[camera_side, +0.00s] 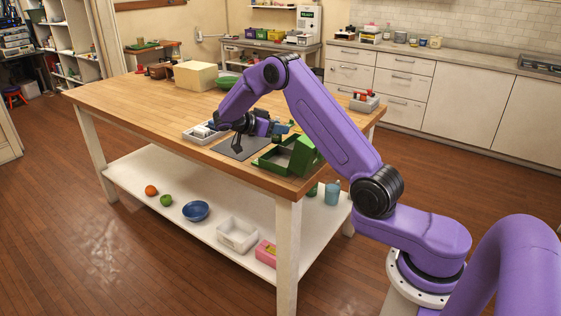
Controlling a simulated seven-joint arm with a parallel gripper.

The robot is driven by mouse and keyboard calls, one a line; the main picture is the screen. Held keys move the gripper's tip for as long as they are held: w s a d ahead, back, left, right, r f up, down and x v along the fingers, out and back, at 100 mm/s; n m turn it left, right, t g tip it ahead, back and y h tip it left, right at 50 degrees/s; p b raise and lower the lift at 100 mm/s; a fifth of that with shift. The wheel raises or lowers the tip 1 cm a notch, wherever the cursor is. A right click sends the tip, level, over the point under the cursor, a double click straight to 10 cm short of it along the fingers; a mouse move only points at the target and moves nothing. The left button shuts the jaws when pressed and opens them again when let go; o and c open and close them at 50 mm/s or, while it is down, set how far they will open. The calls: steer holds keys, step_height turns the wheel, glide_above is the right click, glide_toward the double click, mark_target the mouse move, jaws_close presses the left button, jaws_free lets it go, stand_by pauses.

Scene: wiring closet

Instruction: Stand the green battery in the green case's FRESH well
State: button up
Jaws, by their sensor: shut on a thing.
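The green case (271,160) stands open near the front right corner of the wooden table, its lid raised on the right. Its wells are too small to make out, and the FRESH label cannot be read. My gripper (284,129) is held level above the table, pointing right, just behind and above the case. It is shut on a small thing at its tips. A bit of green shows there, which looks like the green battery (296,129), but its shape and tilt are hard to tell. It appears apart from the case.
A grey mat (238,149) lies left of the case, and a white tray (195,137) with small things stands beyond it. A cream block (195,76) and a green dish (226,83) stand farther back. Another tray (365,104) is at the right edge. The table's left part is clear.

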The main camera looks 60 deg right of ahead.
step_height(320, 180, down, 9)
steer(key=shift+f, duration=0.2)
stand_by(0.3)
steer(key=o, duration=1.1)
steer(key=shift+f, duration=0.15)
